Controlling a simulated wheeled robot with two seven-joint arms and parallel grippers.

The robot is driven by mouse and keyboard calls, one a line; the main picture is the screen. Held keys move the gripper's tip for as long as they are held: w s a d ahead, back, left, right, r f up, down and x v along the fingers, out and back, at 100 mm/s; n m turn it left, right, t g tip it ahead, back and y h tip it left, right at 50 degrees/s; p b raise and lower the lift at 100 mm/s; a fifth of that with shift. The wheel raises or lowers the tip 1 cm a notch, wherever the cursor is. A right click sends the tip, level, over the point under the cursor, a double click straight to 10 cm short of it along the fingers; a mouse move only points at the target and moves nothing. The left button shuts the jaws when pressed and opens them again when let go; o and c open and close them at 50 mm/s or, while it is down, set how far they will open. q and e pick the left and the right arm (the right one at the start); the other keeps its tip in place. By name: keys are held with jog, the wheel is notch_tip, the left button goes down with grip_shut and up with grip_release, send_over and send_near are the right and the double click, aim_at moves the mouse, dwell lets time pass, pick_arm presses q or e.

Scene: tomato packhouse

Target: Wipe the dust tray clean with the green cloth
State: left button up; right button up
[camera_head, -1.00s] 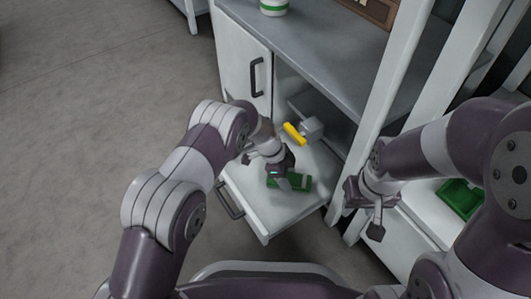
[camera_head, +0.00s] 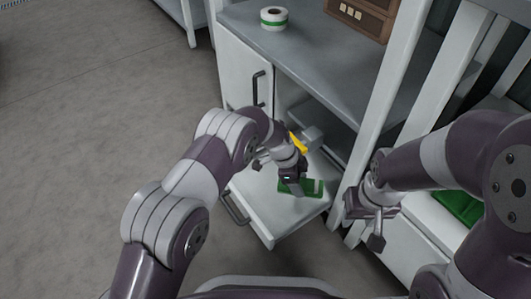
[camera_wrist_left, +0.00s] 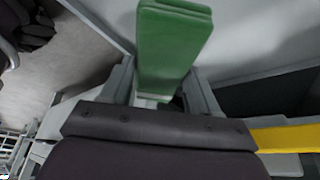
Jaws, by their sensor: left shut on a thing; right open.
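The green cloth (camera_head: 313,187) looks like a thick folded block over the white pull-out drawer (camera_head: 265,213) of the cabinet. My left gripper (camera_head: 291,189) points down and is shut on the cloth. In the left wrist view the cloth (camera_wrist_left: 172,45) sits between the two fingers and extends beyond them. I cannot tell whether the cloth touches the drawer floor. I see no separate dust tray under it, and no dust can be made out. My right gripper (camera_head: 364,224) is open and empty, right of the drawer beside the white upright.
A grey and yellow tool (camera_head: 299,142) lies at the back of the drawer, close to my left wrist. A green container (camera_head: 460,206) stands at the right. A green and white roll (camera_head: 273,18) and a brown box (camera_head: 360,17) are on the cabinet top.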

pick_arm(q)
jog(key=shift+r+p, duration=0.45)
jog(key=shift+r, duration=0.65)
